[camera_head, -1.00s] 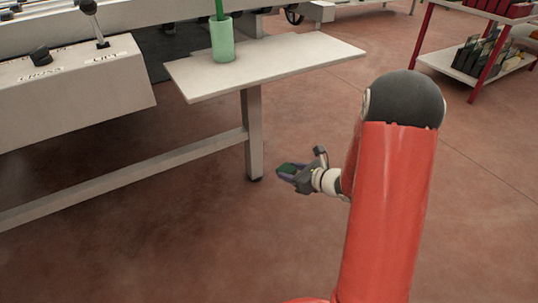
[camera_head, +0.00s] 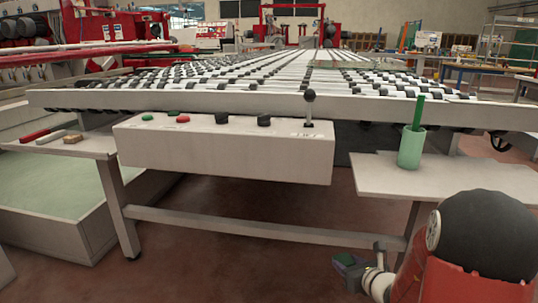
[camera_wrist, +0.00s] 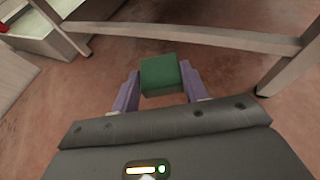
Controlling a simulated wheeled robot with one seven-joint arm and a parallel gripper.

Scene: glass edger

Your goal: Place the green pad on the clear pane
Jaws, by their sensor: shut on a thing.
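My gripper (camera_head: 352,267) is low in front of the machine, below the side shelf and near the frame's lower beam. It is shut on a green pad (camera_wrist: 162,74), a small block held between the two purple-grey fingers in the wrist view. The pad also shows as a small dark green patch in the head view (camera_head: 344,258). A thin, pale greenish sheet (camera_head: 342,61), which looks like the clear pane, lies flat on the far part of the roller conveyor (camera_head: 230,75). It is far from my gripper, and its edges are hard to make out.
A control box (camera_head: 220,155) with buttons, knobs and a lever (camera_head: 309,105) juts out in front. A green cup (camera_head: 411,148) with a green stick stands on the right shelf (camera_head: 460,183). The left shelf (camera_head: 85,148) holds small bars. A lower beam (camera_head: 260,228) crosses near the gripper.

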